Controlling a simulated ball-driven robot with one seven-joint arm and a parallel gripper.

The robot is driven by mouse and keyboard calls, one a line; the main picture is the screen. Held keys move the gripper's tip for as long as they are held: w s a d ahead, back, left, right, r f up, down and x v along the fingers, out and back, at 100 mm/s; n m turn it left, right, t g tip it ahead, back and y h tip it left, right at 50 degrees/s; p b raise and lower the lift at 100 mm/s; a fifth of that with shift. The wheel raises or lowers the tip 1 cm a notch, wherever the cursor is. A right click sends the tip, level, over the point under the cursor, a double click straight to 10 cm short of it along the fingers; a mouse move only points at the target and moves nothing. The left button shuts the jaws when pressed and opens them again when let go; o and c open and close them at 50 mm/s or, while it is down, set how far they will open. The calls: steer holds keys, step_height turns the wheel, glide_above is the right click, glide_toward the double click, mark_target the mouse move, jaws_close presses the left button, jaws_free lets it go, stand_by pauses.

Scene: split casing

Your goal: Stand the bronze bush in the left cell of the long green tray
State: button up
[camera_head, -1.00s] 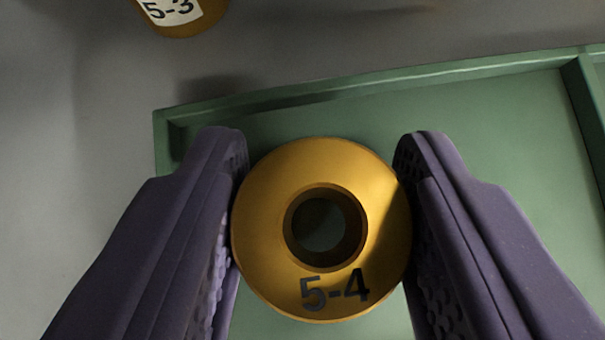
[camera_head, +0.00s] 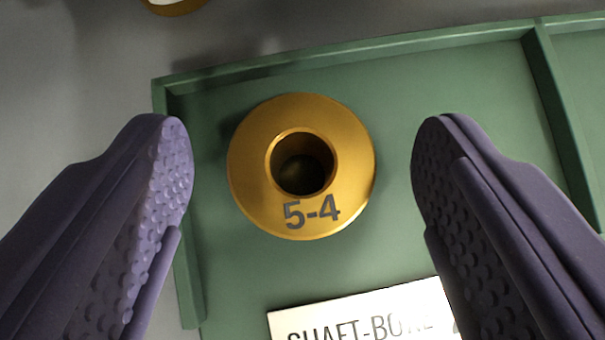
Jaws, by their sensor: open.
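The bronze bush (camera_head: 345,135), a golden ring-shaped part marked 5-4, stands upright on the floor of the left cell of the green tray (camera_head: 440,90). Its bore faces the camera. It sits towards the cell's upper left, clear of the walls. My gripper (camera_head: 302,165) is open, with one purple finger on each side of the bush. Gaps show between both fingers and the bush; nothing is held.
A divider (camera_head: 560,110) bounds the cell on the right. A pale label plate (camera_head: 370,315) starting "SHAFT-BO" lies at the bottom, partly hidden by the right finger. Another golden part (camera_head: 176,5) is cut off at the top, outside the tray on grey surface.

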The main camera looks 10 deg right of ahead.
steer(key=p+v, duration=0.5)
steer(key=v, duration=0.5)
steer(key=shift+r, duration=0.15)
steer(key=shift+s, duration=0.15)
